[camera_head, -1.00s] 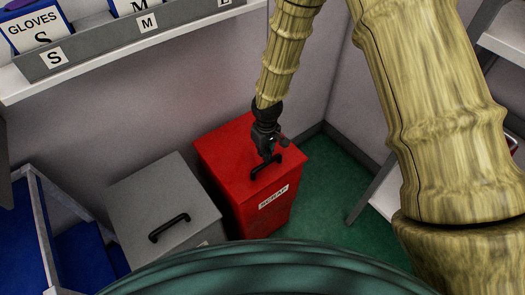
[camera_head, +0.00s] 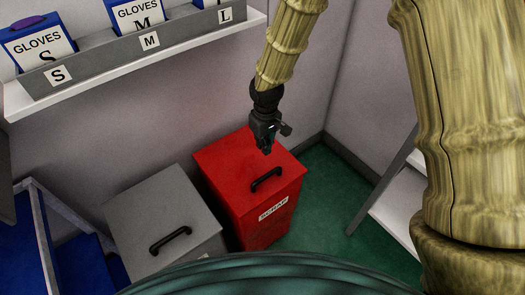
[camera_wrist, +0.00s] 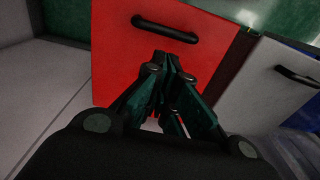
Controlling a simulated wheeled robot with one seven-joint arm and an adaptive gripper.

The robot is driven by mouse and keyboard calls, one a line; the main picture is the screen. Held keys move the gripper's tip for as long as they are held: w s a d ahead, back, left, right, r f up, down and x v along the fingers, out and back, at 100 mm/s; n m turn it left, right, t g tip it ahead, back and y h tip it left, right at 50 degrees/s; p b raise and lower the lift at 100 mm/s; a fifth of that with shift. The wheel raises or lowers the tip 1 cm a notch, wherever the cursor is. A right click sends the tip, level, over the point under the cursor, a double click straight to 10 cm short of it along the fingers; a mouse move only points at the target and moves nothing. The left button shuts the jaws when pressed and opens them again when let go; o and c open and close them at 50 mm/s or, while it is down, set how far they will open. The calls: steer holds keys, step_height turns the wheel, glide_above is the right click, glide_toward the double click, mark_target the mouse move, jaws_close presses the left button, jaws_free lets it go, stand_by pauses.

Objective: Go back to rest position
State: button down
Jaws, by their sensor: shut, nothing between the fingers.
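My gripper (camera_head: 265,148) hangs above the back part of the red scrap bin's lid, with its fingers pointing down. In the wrist view, its fingers (camera_wrist: 165,62) are together with nothing between them. The red bin (camera_head: 222,165) has a black handle (camera_head: 267,179) on its lid and a "SCRAP" label on its front. The lid is closed. The fingers look apart from the handle, which also shows in the wrist view (camera_wrist: 165,28). My arm, in a bamboo-like texture, comes down from the top of the picture.
A grey bin (camera_head: 150,205) with a black handle stands left of the red bin. A wall shelf (camera_head: 110,80) with glove boxes is at upper left. A blue rack (camera_head: 45,240) is at lower left. A white shelf (camera_head: 400,205) stands at right. Green floor (camera_head: 335,195) shows between.

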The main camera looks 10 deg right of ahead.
steer(key=shift+s+d+r, duration=0.1)
steer(key=shift+s+r, duration=0.05)
steer(key=shift+r, duration=0.55)
steer(key=shift+s+d+r, duration=0.1)
steer(key=shift+r, duration=0.6)
steer(key=s+d+f+m+y, duration=0.15)
steer(key=s+d+f, duration=0.25)
steer(key=s+f, duration=0.7)
steer(key=s+d+f+m, duration=0.3)
steer(key=s+d+f, duration=0.1)
steer(key=s+f, duration=0.7)
steer(key=s+d+f+m+h, duration=0.1)
steer(key=s+d, duration=0.2)
steer(key=s, duration=0.2)
steer(key=s+d+f, duration=0.2)
steer(key=s+d, duration=0.1)
steer(key=s, duration=0.2)
steer(key=shift+s+d+f+m+h, duration=0.2)
steer(key=shift+s+f+m+h, duration=0.1)
steer(key=shift+s+m+h, duration=0.1)
